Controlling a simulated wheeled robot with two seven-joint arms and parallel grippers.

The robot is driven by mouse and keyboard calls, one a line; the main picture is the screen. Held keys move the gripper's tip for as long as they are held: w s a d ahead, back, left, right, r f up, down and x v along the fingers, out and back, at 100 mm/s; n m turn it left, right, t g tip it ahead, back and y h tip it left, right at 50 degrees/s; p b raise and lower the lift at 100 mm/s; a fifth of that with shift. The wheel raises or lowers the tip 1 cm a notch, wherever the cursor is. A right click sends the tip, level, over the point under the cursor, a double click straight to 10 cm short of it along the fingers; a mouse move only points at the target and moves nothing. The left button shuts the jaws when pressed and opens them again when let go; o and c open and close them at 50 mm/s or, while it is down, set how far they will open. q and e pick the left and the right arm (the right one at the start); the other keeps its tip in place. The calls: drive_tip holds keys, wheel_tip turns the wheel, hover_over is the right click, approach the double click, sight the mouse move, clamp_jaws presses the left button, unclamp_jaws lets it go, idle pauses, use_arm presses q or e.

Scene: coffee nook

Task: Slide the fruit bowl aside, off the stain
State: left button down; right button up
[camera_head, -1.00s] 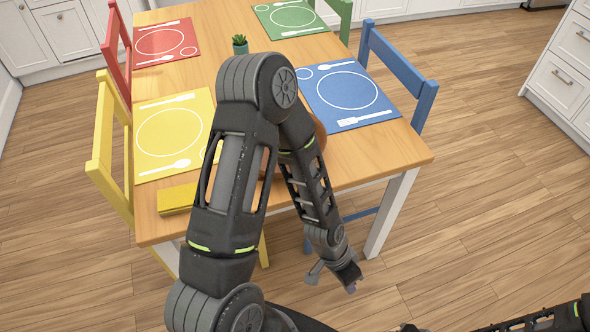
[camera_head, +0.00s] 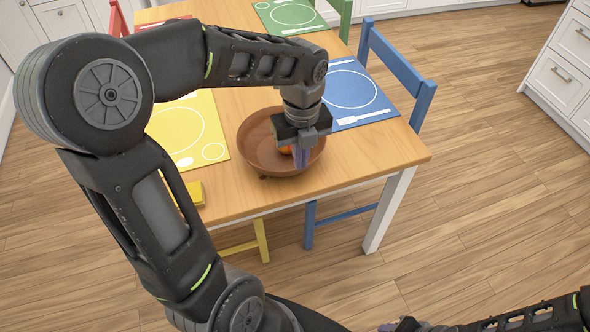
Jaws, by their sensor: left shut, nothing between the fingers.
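The brown fruit bowl (camera_head: 256,150) stands on the wooden table near its front edge. An orange fruit (camera_head: 285,150) shows partly in it, mostly behind my gripper. My left gripper (camera_head: 301,158) points down over the right part of the bowl, its fingers shut and empty. I cannot tell whether the fingertips touch the bowl. A small dark mark shows at the bowl's lower front edge; I cannot tell if it is stain or part of the bowl. The end of my right arm (camera_head: 405,325) shows at the bottom edge, its fingers mostly cut off.
Yellow (camera_head: 178,130) and blue (camera_head: 350,88) placemats flank the bowl. Bare tabletop (camera_head: 375,150) lies to its right. A blue chair (camera_head: 400,62) stands at the right.

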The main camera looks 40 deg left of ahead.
use_arm(q)
drive_tip(key=shift+f, duration=0.1)
drive_tip(key=a+f, duration=0.1)
drive_tip(key=f, duration=0.2)
drive_tip(key=w+a+f, duration=0.1)
drive_tip(key=f, duration=0.2)
drive_tip(key=w+f+p, duration=0.1)
drive_tip(key=f, duration=0.2)
drive_tip(key=shift+a+f, duration=0.4)
drive_tip(key=shift+w+a, duration=0.15)
drive_tip(key=shift+a, duration=0.05)
